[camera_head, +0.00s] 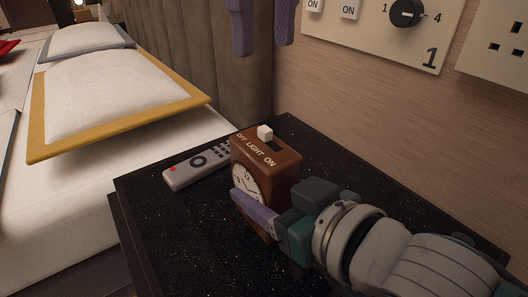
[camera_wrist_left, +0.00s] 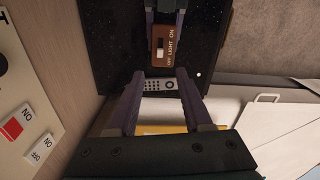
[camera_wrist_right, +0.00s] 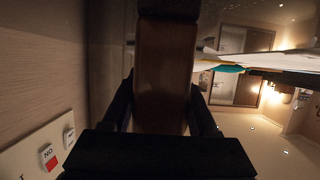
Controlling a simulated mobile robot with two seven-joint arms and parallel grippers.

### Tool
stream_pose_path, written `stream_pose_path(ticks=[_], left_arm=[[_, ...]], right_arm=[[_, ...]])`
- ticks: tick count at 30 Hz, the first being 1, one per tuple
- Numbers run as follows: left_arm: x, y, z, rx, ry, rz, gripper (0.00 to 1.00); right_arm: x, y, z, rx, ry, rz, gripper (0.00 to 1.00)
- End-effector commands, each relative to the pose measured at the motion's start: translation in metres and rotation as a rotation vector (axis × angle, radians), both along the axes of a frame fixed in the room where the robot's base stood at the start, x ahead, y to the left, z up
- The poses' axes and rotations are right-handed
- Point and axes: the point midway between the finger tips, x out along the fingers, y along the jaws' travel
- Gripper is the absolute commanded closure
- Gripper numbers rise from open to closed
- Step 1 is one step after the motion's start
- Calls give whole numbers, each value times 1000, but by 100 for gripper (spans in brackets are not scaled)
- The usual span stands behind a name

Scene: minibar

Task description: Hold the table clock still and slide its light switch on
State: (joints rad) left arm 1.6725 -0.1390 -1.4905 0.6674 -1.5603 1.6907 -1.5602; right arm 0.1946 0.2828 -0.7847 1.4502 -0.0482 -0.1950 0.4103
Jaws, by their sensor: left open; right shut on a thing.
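The brown table clock (camera_head: 268,160) stands upright on the black table, its white dial facing the lower left. Its top is marked OFF LIGHT ON. The white switch knob (camera_head: 265,132) sits at the OFF end of its slot; it also shows in the left wrist view (camera_wrist_left: 160,52). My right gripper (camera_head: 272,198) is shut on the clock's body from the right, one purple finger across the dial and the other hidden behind. The clock's brown side fills the gap in the right wrist view (camera_wrist_right: 162,75). My left gripper (camera_head: 263,22) is open and empty, above and behind the clock.
A grey remote (camera_head: 198,163) lies left of the clock on the black table (camera_head: 180,245). A bed (camera_head: 110,100) stands to the left. Wall panels with a dial (camera_head: 405,12) and a socket (camera_head: 508,48) are at the upper right. The table's front left is clear.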

Motion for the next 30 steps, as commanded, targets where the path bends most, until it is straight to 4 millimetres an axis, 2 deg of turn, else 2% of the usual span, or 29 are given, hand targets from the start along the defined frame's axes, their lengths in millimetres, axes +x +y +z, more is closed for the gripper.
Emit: stream_pose_path(ticks=[4,8,17,30], left_arm=[[0,0,0,0,0,0,51],[1,2,-2,29,-24,-19,66],[15,13,-2,202,-232,-131,100],[18,14,-4,217,-257,-140,100]], right_arm=[[0,0,0,0,0,0,100],[0,0,0,0,0,0,100],[0,0,0,0,0,0,100],[0,0,0,0,0,0,100]])
